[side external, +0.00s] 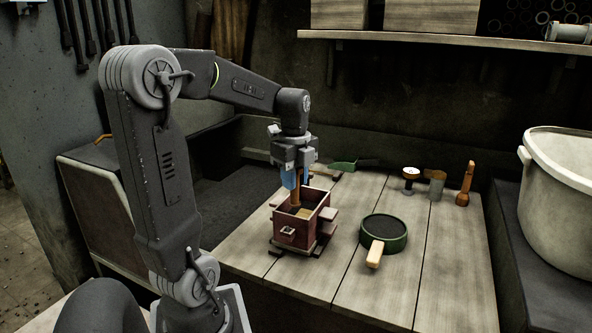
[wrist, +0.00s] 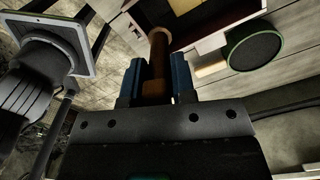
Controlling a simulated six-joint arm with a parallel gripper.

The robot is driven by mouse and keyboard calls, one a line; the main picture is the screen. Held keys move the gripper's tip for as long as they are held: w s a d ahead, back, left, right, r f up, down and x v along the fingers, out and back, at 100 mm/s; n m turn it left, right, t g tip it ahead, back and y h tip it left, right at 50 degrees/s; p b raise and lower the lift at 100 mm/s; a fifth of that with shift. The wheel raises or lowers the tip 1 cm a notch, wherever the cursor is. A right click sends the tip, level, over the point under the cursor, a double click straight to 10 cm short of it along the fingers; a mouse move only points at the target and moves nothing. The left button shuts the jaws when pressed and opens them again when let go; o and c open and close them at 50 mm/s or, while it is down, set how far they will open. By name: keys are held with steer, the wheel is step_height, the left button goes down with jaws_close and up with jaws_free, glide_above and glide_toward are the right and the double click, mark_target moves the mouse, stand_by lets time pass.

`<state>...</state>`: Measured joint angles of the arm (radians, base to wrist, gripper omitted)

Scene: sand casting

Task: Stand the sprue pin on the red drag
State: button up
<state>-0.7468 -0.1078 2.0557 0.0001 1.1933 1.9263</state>
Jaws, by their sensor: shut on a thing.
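The red drag (side external: 317,226) is an open-topped box on a dark board on the table, with a tan surface (side external: 304,213) partly visible inside. My gripper (side external: 295,184) points down over it, its blue fingers shut on the brown sprue pin (side external: 296,197). The pin hangs about upright, its lower end at or just inside the drag's opening. The drag's walls hide whether it touches anything. In the wrist view the pin (wrist: 159,58) sits between the blue fingers (wrist: 155,76), with its round end outward and the drag's opening beyond it.
A green round sieve (side external: 384,232) with a wooden handle lies right of the drag. Small tools, including an orange-brown one (side external: 465,184), stand at the back right. A green trowel (side external: 343,166) lies behind. A pale bucket (side external: 560,205) stands far right. The table's front right is clear.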

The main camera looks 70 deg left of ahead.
mark_target(295, 202)
steer(key=shift+f, duration=2.5)
steer(key=shift+f, duration=0.7)
steer(key=o, duration=1)
step_height(295, 202, up, 14)
steer(key=shift+f, duration=0.1)
steer(key=s+d+f+n+t, duration=0.2)
steer(key=d+n, duration=0.4)
steer(key=d, duration=0.5)
steer(key=s+d+f+n+t, duration=0.3)
steer(key=d+n, duration=0.4)
steer(key=d, duration=0.3)
steer(key=shift+d+f+n+t, duration=0.3)
steer(key=shift+d+f, duration=0.1)
steer(key=shift+f, duration=0.1)
